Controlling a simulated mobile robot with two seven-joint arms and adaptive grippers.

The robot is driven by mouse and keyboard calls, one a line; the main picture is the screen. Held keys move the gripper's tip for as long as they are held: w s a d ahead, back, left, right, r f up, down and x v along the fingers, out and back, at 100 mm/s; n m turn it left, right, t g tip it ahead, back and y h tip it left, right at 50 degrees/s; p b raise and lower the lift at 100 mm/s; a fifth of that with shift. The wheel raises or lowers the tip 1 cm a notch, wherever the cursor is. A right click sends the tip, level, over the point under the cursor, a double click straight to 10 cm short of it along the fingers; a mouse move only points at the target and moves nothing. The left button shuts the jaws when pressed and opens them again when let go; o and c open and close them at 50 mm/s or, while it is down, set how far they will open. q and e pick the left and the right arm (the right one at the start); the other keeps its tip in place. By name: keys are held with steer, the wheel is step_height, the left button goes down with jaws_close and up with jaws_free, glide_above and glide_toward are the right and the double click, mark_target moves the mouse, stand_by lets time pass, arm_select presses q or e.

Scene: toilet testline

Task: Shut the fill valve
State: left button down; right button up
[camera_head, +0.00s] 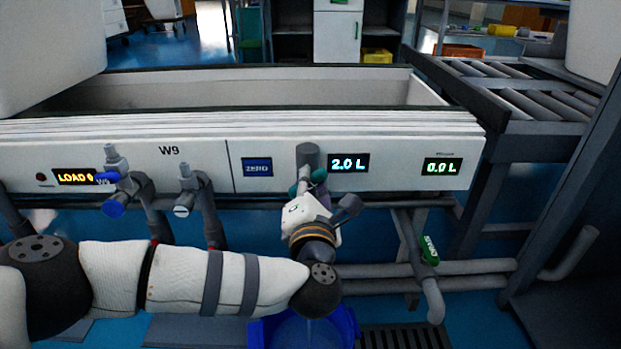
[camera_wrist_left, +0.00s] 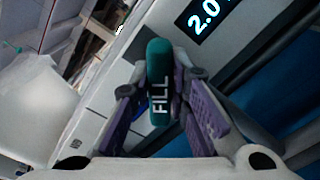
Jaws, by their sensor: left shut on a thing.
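The fill valve has a teal lever handle marked FILL (camera_wrist_left: 159,85), which stands between the purple-padded fingers of my left gripper (camera_wrist_left: 162,115) in the left wrist view. In the head view my left gripper (camera_head: 309,192) is at the valve, just under the grey fitting (camera_head: 307,155) on the white front panel. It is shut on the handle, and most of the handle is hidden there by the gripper. A display (camera_head: 348,163) beside the valve reads 2.0 L. My right gripper is not in view.
Another display (camera_head: 443,167) reads 0.0 L. A green-handled drain valve (camera_head: 430,250) sits on the pipes at lower right. Two grey taps with pipes stand left of the fill valve, one with blue parts (camera_head: 113,208). A blue bucket (camera_head: 345,325) is on the floor below my arm.

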arm_select(q)
steer(key=shift+r+m+p, duration=0.2)
steer(key=shift+m+p, duration=0.8)
steer(key=shift+m, duration=0.2)
steer(key=m+p, duration=0.2)
steer(key=m, duration=0.1)
steer(key=shift+f, duration=0.2)
steer(key=shift+f+m, duration=0.1)
steer(key=shift+m, duration=0.6)
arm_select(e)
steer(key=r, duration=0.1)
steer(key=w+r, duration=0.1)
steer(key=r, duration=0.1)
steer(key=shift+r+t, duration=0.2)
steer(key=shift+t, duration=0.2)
arm_select(q)
steer(key=shift+f, duration=0.1)
steer(key=c, duration=1.5)
jaws_free()
steer(key=shift+s, duration=0.15)
steer(key=s, duration=1.1)
steer(key=shift+s, duration=0.4)
